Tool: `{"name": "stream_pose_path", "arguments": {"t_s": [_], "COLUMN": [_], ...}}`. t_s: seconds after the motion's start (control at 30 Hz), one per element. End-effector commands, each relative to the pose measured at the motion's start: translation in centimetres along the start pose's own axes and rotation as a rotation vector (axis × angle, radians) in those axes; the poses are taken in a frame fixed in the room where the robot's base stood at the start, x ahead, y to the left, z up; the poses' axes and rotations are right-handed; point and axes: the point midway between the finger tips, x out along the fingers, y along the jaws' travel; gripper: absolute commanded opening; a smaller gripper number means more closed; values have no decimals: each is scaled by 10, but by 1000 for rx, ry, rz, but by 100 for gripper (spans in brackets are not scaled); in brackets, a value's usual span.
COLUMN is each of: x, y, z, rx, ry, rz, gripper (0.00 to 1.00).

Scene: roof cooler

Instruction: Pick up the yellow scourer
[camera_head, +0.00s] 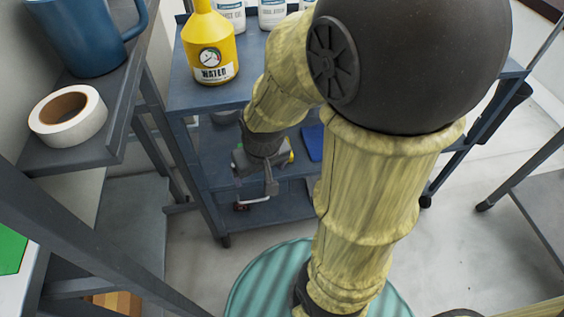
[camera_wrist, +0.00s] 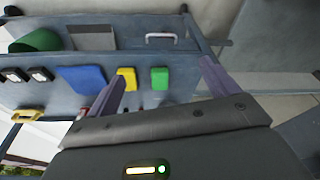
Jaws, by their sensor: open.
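The yellow scourer (camera_wrist: 127,79) is a small yellow block on a shelf of the blue cart in the wrist view, between a blue item and a green block. It lies just beyond the tip of the left finger, which covers part of its lower edge. My gripper (camera_wrist: 162,72) is open and empty, with its fingers apart and pointing toward the shelf. The green block lies between the lines of the two fingers. In the head view my gripper (camera_head: 256,190) is at the cart's lower shelves, and my arm hides much of that area.
The green block (camera_wrist: 160,77) and a flat blue item (camera_wrist: 83,79) flank the scourer. A yellow water bottle (camera_head: 209,50) stands on the cart's top. A blue mug (camera_head: 80,38) and a tape roll (camera_head: 68,115) sit on the left shelf.

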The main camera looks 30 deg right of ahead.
Motion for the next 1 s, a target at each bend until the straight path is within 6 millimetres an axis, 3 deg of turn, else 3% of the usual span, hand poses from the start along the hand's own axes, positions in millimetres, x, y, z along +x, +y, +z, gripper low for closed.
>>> {"name": "stream_pose_path", "arguments": {"t_s": [0.03,0.2,0.37,0.5,0.6,0.8,1.0], "x": [24,59,88,104,107,82,76], "y": [1,6,15,31,55,101,110], "z": [4,5,-3,-21,-47,-92,-100], "rx": [4,28,72,144,236,403,439], "ry": [3,16,44,89,149,258,280], "rz": [1,10,27,55,92,159,174], "gripper": [87,87,87,87,87,87,87]}}
